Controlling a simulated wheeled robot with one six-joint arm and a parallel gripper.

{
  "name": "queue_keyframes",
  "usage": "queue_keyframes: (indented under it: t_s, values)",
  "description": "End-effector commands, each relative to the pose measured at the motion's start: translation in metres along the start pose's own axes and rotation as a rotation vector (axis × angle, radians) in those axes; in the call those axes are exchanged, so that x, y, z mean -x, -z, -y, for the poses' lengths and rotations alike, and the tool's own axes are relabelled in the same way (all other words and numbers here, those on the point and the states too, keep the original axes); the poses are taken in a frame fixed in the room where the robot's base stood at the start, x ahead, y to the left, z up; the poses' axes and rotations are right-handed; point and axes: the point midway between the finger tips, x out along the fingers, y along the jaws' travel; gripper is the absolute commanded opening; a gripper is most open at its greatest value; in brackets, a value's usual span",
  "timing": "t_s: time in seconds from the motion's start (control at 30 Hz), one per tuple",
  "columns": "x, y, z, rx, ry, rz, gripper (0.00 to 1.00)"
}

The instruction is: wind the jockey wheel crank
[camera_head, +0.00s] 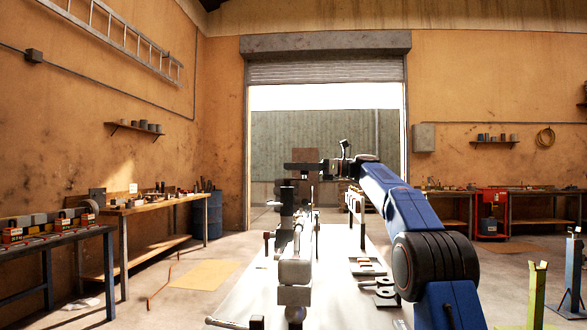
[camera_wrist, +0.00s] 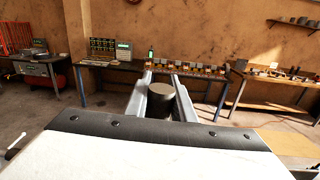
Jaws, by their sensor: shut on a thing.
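My gripper (camera_head: 301,167) reaches left from my blue arm in the head view, high over the grey trailer coupling parts. In the wrist view my gripper (camera_wrist: 161,80) has its two pale fingers on either side of a dark round knob (camera_wrist: 158,103), shut on it. The knob looks like the crank's handle grip; the rest of the crank is hidden there. In the head view an upright dark-topped post (camera_head: 287,198) stands below the fingers. I cannot tell clearly where the crank arm joins it.
The grey drawbar parts (camera_head: 295,272) run forward along a pale floor strip. Workbenches line the left wall, with a long bench (camera_head: 150,207) nearest the door. A roller door (camera_head: 325,70) is open behind.

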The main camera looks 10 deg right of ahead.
Motion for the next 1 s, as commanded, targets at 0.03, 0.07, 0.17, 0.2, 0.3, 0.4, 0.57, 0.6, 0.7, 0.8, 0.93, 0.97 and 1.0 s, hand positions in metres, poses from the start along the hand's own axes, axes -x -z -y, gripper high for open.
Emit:
queue_keyframes:
  t_s: [0.03, 0.07, 0.17, 0.2, 0.3, 0.4, 0.57, 0.6, 0.7, 0.8, 0.93, 0.97, 1.0]
  values:
    - [0.000, 0.000, 0.000, 0.000, 0.002, 0.001, 0.00]
    - [0.000, -0.001, 0.000, 0.000, 0.002, 0.001, 0.00]
    - [0.000, -0.001, 0.000, 0.000, 0.002, 0.001, 0.00]
    - [0.000, -0.001, 0.000, 0.000, 0.002, 0.001, 0.32]
    - [0.000, 0.000, 0.000, 0.000, 0.002, 0.001, 0.41]
    - [0.000, 0.000, 0.000, 0.000, 0.002, 0.001, 0.41]
    - [0.001, 0.000, 0.000, 0.000, 0.002, 0.001, 0.41]
    - [0.003, 0.000, 0.000, 0.000, 0.002, 0.001, 0.41]
    - [0.011, 0.000, 0.001, 0.000, 0.003, 0.000, 0.41]
    - [0.026, 0.000, 0.001, 0.000, 0.004, 0.000, 0.41]
    - [0.052, 0.000, 0.001, 0.000, 0.004, 0.001, 0.41]
    - [0.058, 0.000, 0.001, 0.000, 0.004, 0.001, 0.41]
    - [0.066, 0.000, 0.001, 0.000, 0.004, 0.001, 0.41]
